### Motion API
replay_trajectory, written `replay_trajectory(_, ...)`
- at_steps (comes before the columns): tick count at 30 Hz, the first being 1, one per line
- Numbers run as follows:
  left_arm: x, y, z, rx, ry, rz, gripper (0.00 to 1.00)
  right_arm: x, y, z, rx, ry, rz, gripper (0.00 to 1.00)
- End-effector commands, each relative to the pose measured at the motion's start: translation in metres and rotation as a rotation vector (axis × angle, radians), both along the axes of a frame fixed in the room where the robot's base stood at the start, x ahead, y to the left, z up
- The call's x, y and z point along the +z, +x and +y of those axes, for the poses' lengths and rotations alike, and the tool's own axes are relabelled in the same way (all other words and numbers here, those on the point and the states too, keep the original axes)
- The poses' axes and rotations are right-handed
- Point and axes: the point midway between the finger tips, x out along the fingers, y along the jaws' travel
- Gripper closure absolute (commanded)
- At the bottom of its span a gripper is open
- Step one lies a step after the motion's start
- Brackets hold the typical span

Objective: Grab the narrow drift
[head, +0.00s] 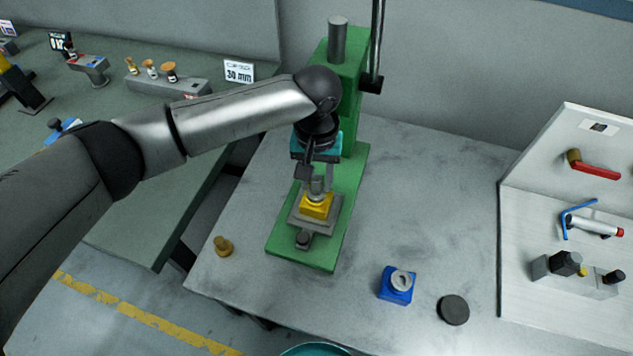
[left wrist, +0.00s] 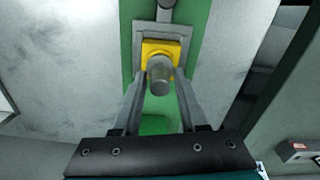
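A grey metal cylinder (head: 317,185), which may be the narrow drift, stands upright at the yellow block (head: 316,206) on the green press. In the left wrist view, the cylinder (left wrist: 160,73) rises toward the camera in front of the yellow block (left wrist: 152,49). My left gripper (head: 317,186) points down over it, with one finger on either side. The fingers look open, with narrow gaps at the cylinder; in the left wrist view the gripper (left wrist: 161,78) straddles it closely. The cylinder's lower end is hard to make out. My right gripper is not in view.
The green press (head: 347,90) rises close behind my left gripper. A brass piece (head: 223,246), a blue block with a grey ring (head: 397,285) and a dark disc (head: 454,310) lie on the grey table. A white tool board (head: 545,160) stands at the right.

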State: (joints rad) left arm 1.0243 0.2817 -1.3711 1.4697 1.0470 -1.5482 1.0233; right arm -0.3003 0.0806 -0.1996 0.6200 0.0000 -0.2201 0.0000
Motion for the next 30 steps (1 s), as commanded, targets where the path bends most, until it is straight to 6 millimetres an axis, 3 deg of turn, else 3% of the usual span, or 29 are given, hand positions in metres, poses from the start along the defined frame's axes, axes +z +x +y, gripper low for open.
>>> replay_trajectory(1, 0.0, 0.0, 0.0, 0.0, 0.0, 0.0, 0.65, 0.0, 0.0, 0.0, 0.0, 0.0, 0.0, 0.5)
replay_trajectory(11, 0.0, 0.0, 0.0, 0.0, 0.0, 0.0, 1.0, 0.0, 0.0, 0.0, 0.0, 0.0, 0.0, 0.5)
replay_trajectory(25, 0.002, 0.0, 0.0, 0.0, -0.001, -0.001, 1.0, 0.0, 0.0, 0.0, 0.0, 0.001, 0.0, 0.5)
replay_trajectory(30, 0.024, 0.001, -0.001, -0.001, -0.003, -0.003, 1.0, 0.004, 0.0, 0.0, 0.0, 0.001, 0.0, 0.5)
